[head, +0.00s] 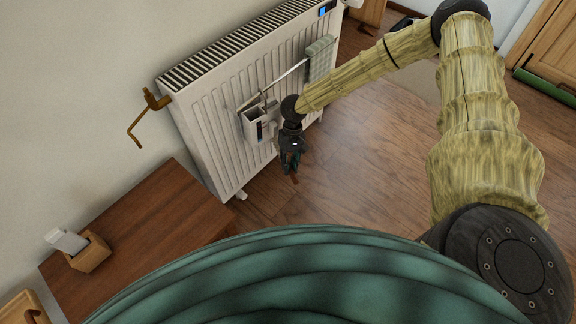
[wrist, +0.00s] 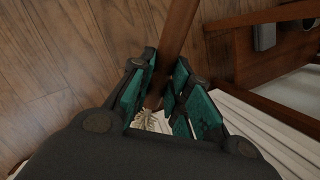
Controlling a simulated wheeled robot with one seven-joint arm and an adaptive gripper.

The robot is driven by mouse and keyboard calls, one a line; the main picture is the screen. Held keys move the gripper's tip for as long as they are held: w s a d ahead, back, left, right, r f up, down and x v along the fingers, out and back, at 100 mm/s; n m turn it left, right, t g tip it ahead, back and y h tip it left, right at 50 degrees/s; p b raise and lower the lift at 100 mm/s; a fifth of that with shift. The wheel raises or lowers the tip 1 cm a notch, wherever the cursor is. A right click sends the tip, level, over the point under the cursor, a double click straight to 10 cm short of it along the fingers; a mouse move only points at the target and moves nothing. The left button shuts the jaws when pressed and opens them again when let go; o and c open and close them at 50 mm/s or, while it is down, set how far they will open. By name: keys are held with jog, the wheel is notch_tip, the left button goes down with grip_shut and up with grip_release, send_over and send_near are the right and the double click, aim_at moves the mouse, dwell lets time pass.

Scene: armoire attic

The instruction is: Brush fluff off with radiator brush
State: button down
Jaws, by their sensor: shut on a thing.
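My gripper (head: 290,163) hangs over the floor, just in front of the radiator. Its teal fingers (wrist: 166,92) are shut on a brown wooden handle (wrist: 179,30), which I take for the radiator brush. Only a short brown piece (head: 294,179) shows below the fingers in the head view. A pale, bristly tuft (wrist: 148,121) shows by the fingers in the wrist view; I cannot tell whether it is bristles or fluff. The white radiator (head: 205,135) stands against the wall, with a dark slotted top grille. I cannot make out fluff on it.
A white box (head: 256,126) hangs on the radiator front, close to my wrist, below a rail with a grey-green towel (head: 320,57). A brass crank (head: 139,124) sticks out at left. A wooden table (head: 150,218) carries a small wooden holder (head: 91,256). Floor at right is mostly clear.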

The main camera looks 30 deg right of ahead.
jog(key=shift+w+d, duration=0.1)
jog(key=shift+w+d, duration=0.35)
jog(key=shift+d, duration=0.15)
jog(key=shift+w+d, duration=0.15)
jog(key=shift+d, duration=1)
jog(key=shift+w+d+b, duration=0.3)
jog(key=shift+w+d, duration=0.1)
jog(key=shift+d, duration=0.05)
